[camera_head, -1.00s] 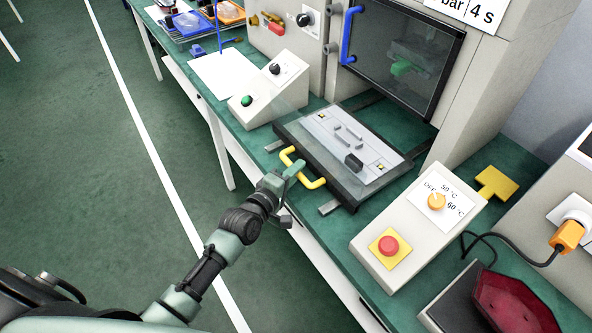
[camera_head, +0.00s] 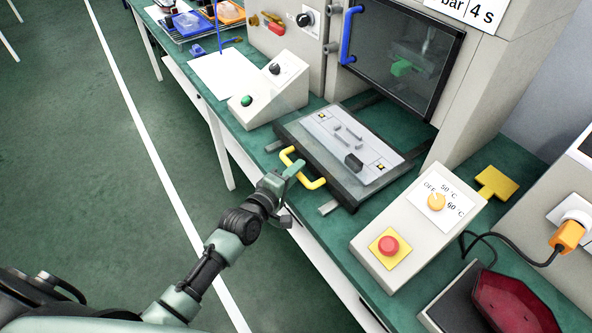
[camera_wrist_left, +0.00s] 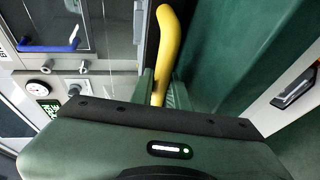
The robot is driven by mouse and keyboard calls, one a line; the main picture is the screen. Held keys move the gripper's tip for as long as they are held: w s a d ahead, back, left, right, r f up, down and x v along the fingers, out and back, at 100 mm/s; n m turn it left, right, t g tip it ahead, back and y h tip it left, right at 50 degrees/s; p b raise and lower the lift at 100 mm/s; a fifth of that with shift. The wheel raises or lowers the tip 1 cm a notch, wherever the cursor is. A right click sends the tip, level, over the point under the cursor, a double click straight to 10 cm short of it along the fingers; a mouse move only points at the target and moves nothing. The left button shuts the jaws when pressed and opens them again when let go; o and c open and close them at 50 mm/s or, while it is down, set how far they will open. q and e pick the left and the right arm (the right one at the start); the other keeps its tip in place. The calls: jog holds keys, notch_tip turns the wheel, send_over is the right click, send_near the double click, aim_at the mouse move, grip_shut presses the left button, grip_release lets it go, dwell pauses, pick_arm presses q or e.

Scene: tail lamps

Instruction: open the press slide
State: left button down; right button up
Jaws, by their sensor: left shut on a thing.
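The press slide (camera_head: 330,150) is a dark flat tray with a grey plate on top. It sits out in front of the press, on rails over the green bench. Its yellow handle (camera_head: 314,183) is on the front edge, facing my arm. My left gripper (camera_head: 292,172) is at this handle, shut on it. In the left wrist view the yellow handle (camera_wrist_left: 168,50) passes between the two green fingers (camera_wrist_left: 160,88). The fingers partly hide the handle in the head view. My right gripper is in neither view.
The press door (camera_head: 405,55) with a blue handle (camera_head: 348,35) stands behind the slide. A control box with a green button (camera_head: 247,101) is left of the slide. A box with a red button (camera_head: 389,245) is right of it. Open floor lies left of the bench.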

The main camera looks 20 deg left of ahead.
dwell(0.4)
pick_arm(q)
jog(key=shift+s+a+p, duration=0.45)
jog(key=shift+s+a, duration=0.7)
jog(key=shift+s, duration=0.3)
jog(key=c, duration=1.8)
grip_release()
jog(key=shift+o, duration=0.8)
jog(key=shift+w+d, duration=0.1)
jog(key=shift+w, duration=0.05)
jog(key=v, duration=0.8)
jog(key=shift+w+f, duration=0.1)
jog(key=shift+f, duration=0.1)
